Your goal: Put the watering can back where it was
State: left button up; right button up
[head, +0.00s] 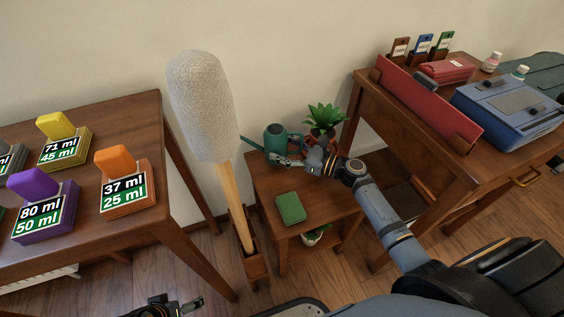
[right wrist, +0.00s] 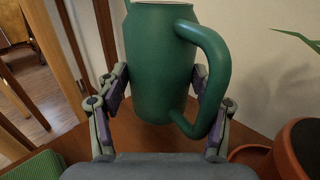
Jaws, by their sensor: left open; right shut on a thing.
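The dark green watering can (head: 276,137) is at the back of the small wooden side table (head: 262,194) in the head view, its spout pointing left. My right gripper (head: 292,162) is shut on the can's body from the front. In the right wrist view the can (right wrist: 160,60) stands upright between both fingers (right wrist: 160,100), with its handle to the right. Whether its base touches the table is hard to tell. My left gripper (head: 178,306) is open and empty at the bottom of the head view, low over the floor, partly cut off.
A potted plant (head: 324,118) stands just right of the can. A green book-like block (head: 290,208) lies at the table's front. A tall duster-like object (head: 203,105) stands left of the table. Desks flank both sides; the table's front left is clear.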

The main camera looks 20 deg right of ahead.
jog(key=shift+f+b, duration=0.75)
jog(key=shift+f, duration=0.8)
pick_arm(q)
jog(key=shift+w+d+f+t, duration=0.1)
jog(key=shift+d+f+t, duration=0.15)
jog(key=shift+f, duration=0.2)
jog(key=shift+w+d+f+t, duration=0.1)
jog(key=shift+f+t, duration=0.25)
jog(key=shift+f, duration=0.1)
pick_arm(e)
jog(key=shift+f, duration=0.3)
pick_arm(q)
jog(key=shift+f, duration=0.1)
pick_arm(e)
jog(key=shift+f, duration=0.1)
jog(key=o, duration=1.4)
jog(key=shift+f, duration=0.1)
